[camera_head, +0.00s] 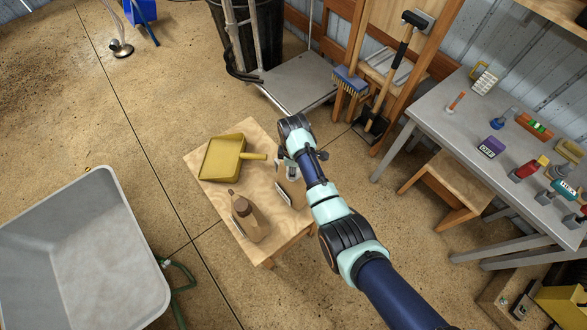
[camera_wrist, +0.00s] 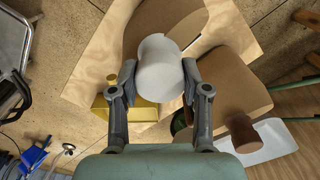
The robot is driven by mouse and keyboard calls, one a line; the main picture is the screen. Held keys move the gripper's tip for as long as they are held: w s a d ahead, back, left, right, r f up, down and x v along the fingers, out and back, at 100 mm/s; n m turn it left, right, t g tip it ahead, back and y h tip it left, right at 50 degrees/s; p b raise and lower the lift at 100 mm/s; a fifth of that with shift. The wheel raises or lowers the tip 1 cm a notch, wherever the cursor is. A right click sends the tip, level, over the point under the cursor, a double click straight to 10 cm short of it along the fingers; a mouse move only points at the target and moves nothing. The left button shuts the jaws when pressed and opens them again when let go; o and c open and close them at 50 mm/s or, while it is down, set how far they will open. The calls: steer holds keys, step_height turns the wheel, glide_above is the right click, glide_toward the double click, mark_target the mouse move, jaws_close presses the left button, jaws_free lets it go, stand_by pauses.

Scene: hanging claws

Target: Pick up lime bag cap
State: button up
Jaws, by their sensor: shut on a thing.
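A white, rounded, cylinder-like cap (camera_wrist: 160,58) sits between the two fingers of my gripper (camera_wrist: 160,80) in the wrist view. The fingers press on it from both sides. Behind it lies a brown bag-like thing (camera_wrist: 193,27) over the wooden table; I cannot tell whether the cap still touches it. In the head view my gripper (camera_head: 284,166) is over the right part of the small table, just above the brown bag (camera_head: 291,192) with a pale label. The cap is not clear in that view.
The wooden table (camera_head: 262,133) also holds a yellow dustpan (camera_head: 219,158) at back left and a brown bottle (camera_head: 248,220) at the front. A grey tub (camera_head: 85,250) stands left. A grey workbench (camera_head: 440,125) with several small items stands right.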

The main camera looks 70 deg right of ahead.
step_height(320, 180, up, 20)
steer(key=p, duration=0.7)
steer(key=shift+p, duration=0.3)
